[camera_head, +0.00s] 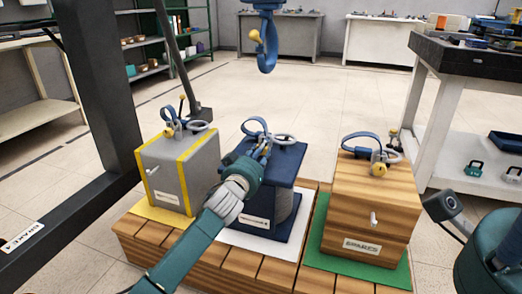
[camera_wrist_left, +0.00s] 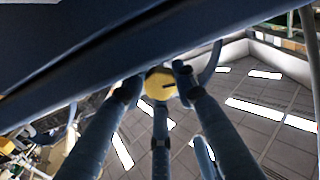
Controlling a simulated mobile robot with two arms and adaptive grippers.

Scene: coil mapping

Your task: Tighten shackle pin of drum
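The drum (camera_head: 286,205) is the middle load, with dark blue end plates and a grey body, on a white mat. A blue shackle (camera_head: 255,125) and a grey ring stand on its top. My left gripper (camera_head: 264,150) reaches over the drum's top at the shackle. In the left wrist view, the yellow head of the shackle pin (camera_wrist_left: 160,83) sits between my left fingertips. A thin gap seems to show beside it, so I cannot tell whether the fingers grip it. The pin's threaded end is hidden. My right gripper is not visible; only part of my right arm shows.
A grey box with yellow edges (camera_head: 184,165) stands left and a wooden crate (camera_head: 372,200) right, each with a shackle on top. A blue hook (camera_head: 267,45) hangs above. A dark post (camera_head: 95,80) rises at left. A workbench (camera_head: 470,60) stands at right.

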